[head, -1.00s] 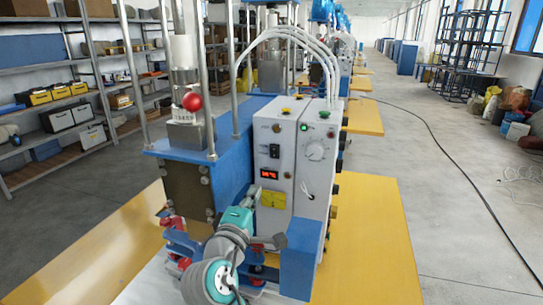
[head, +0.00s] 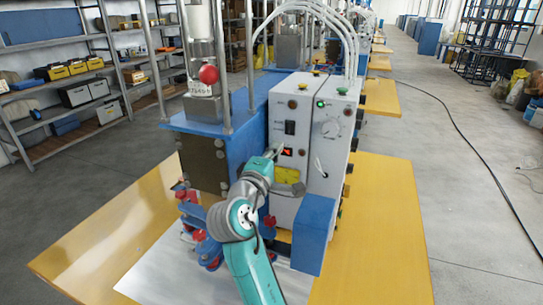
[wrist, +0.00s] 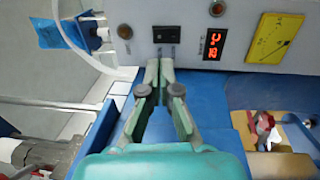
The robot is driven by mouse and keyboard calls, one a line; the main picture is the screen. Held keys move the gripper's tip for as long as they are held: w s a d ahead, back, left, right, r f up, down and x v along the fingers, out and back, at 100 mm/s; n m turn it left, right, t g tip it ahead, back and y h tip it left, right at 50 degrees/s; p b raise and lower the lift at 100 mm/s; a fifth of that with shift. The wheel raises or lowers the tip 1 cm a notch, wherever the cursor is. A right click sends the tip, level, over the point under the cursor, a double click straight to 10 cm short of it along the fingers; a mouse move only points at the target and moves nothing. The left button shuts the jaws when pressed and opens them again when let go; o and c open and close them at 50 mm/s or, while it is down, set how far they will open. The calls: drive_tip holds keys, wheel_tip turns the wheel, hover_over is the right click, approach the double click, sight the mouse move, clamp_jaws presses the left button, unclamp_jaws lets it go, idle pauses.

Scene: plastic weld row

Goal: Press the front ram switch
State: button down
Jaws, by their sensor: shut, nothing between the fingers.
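The front ram switch looks to be the black rocker (head: 290,128) on the white front panel (head: 281,205) of the welding machine. It also shows in the wrist view (wrist: 166,34), straight ahead of the fingertips. My gripper (head: 277,149) is at the panel, just below and left of the switch in the head view. In the wrist view my gripper (wrist: 166,62) has its two fingers together, with nothing between them. The tips are just short of the switch's lower edge in the picture. I cannot tell whether they touch the panel.
A red temperature display (wrist: 214,44) and a yellow dial (wrist: 273,38) sit right of the switch. A blue box (head: 313,233) juts out below the panel. A red ball knob (head: 208,74) is at upper left. White hoses arch above the machine.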

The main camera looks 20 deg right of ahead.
sight(290, 126)
drive_tip(key=x, duration=0.9)
